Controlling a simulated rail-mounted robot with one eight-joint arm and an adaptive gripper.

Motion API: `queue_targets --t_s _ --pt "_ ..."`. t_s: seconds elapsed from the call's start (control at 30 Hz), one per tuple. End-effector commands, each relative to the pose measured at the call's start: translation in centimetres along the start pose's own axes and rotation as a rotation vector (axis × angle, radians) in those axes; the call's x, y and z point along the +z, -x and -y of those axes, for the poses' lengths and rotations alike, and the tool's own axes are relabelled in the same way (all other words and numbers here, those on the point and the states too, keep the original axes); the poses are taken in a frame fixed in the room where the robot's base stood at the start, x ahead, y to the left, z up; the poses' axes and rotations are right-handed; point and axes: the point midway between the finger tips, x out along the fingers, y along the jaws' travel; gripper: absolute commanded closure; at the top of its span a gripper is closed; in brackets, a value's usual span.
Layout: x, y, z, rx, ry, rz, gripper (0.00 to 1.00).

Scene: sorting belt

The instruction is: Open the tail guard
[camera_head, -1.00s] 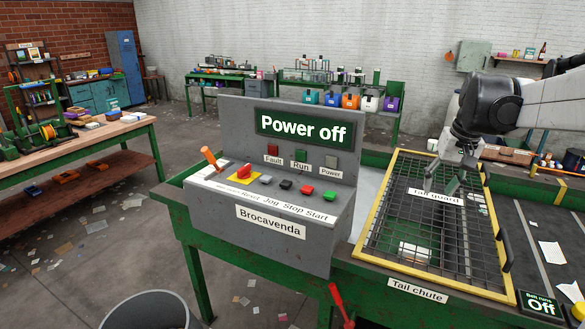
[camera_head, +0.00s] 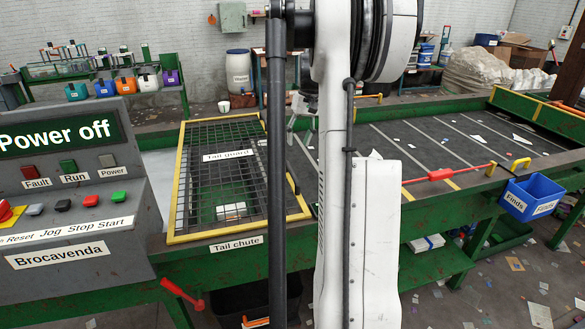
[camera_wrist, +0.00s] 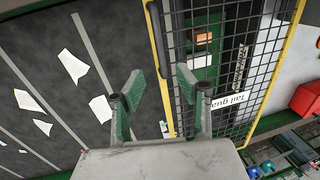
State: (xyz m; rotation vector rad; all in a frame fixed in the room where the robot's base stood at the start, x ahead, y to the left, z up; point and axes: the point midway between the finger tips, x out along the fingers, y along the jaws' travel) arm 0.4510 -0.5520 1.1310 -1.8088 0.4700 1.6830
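The tail guard (camera_head: 222,154) is a black mesh in a yellow frame, lying flat and shut over the tail end of the belt. Its label reads "Tail guard". A black bar handle (camera_head: 292,184) is on its right edge, partly hidden by my arm in the head view. In the wrist view the guard (camera_wrist: 232,75) fills the right half, with the handle (camera_wrist: 157,40) along its near side. My gripper (camera_wrist: 156,88) is open and empty. Its two fingers lie on either side of the handle's line in the picture; contact is not visible. In the head view my arm mostly hides the gripper.
The control panel (camera_head: 75,222) reads "Power off" at the left. The dark belt (camera_head: 440,140) with scattered scraps runs right. A red-handled bar (camera_head: 440,174) and blue Finds bin (camera_head: 533,196) are at its front edge. A red lever (camera_head: 182,294) is below the panel.

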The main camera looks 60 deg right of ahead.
Motion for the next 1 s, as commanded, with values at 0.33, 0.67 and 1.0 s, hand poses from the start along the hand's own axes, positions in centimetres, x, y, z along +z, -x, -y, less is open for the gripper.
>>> queue_targets --t_s 0.33,0.67,1.0 --pt "0.0 -6.5 0.1 0.000 0.002 0.000 0.67" --pt "0.0 -10.6 0.1 0.000 0.000 0.000 0.67" --pt "0.0 -11.1 0.1 0.000 0.000 0.000 0.67"
